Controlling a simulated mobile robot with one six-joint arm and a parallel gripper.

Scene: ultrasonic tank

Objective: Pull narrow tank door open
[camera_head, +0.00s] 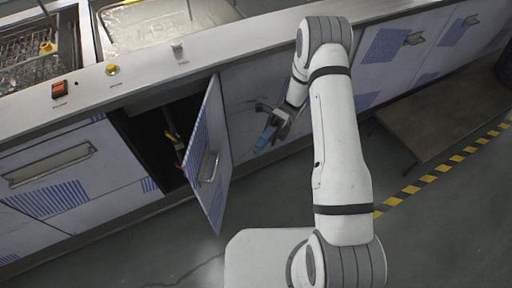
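The narrow door (213,125) of the tank cabinet stands well open, swung out toward the floor, with a metal handle (208,166) on its face. The dark cabinet opening (150,135) shows to its left. My gripper (266,138), with blue fingers, is to the right of the open door and apart from its handle. It hangs in front of a pale panel, near a dark handle-like part (262,106). The fingers are too small to tell whether they are open or shut. I see nothing held.
A wide drawer front with a long handle (50,165) is at the left. The worktop has a red switch (60,89), a yellow button (112,69) and sunken tanks behind. More handled doors (400,45) line the right.

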